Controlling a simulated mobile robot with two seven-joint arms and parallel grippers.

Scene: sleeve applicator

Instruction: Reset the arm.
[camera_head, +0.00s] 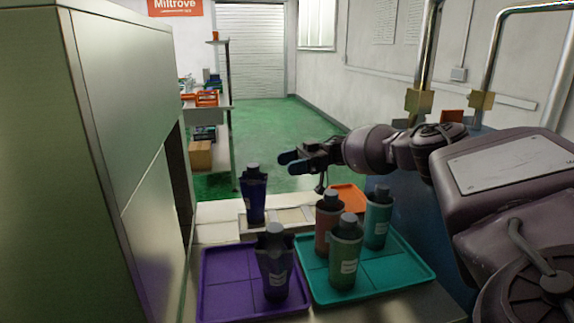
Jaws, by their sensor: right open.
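My right gripper (288,163) reaches in from the right on its arm. It is open and empty, in the air beyond the bottles. A dark blue bottle (253,196) stands upright on the pale bench behind the purple tray (224,279), just left of and below the gripper's tips. A grey-black bottle (275,267) stands in the right part of the purple tray. A green bottle (345,258), a reddish bottle (327,229) and a teal bottle (378,219) stand at the teal tray (409,270). My left gripper is not in view.
A tall metal cabinet (125,120) closes off the left side. An orange tray (349,197) lies behind the teal one. Metal pipes (487,70) rise at the right. Shelves (208,115) with boxes stand farther back, beside open green floor (270,125).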

